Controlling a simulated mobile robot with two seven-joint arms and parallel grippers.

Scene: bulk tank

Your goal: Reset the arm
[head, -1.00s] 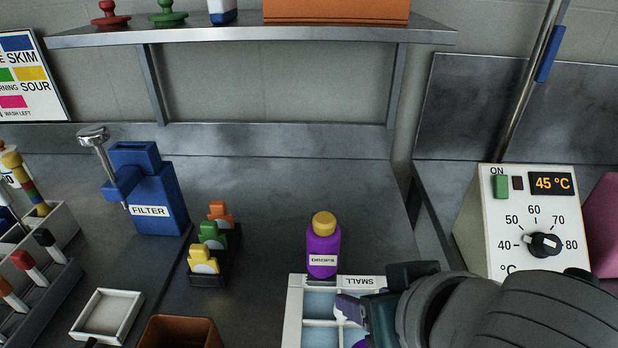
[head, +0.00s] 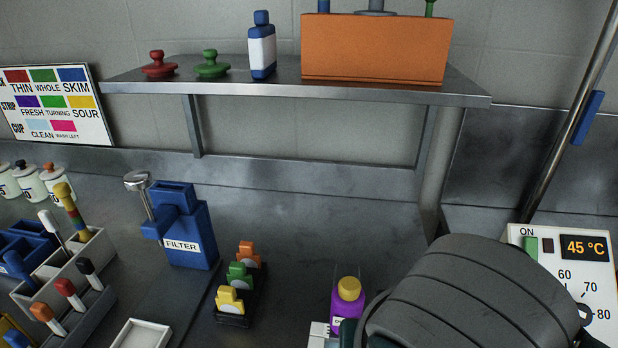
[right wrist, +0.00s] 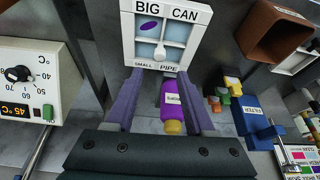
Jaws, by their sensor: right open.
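In the head view the bottle (head: 346,311) is just left of my arm. My left gripper is not in view.
The dial box (head: 577,285) reading 45 °C stands right of my arm. A blue FILTER holder (head: 190,238), a black rack (head: 240,295) of coloured tags and a white marker rack (head: 75,255) stand left. A shelf (head: 290,83) with an orange box (head: 375,47) runs above.

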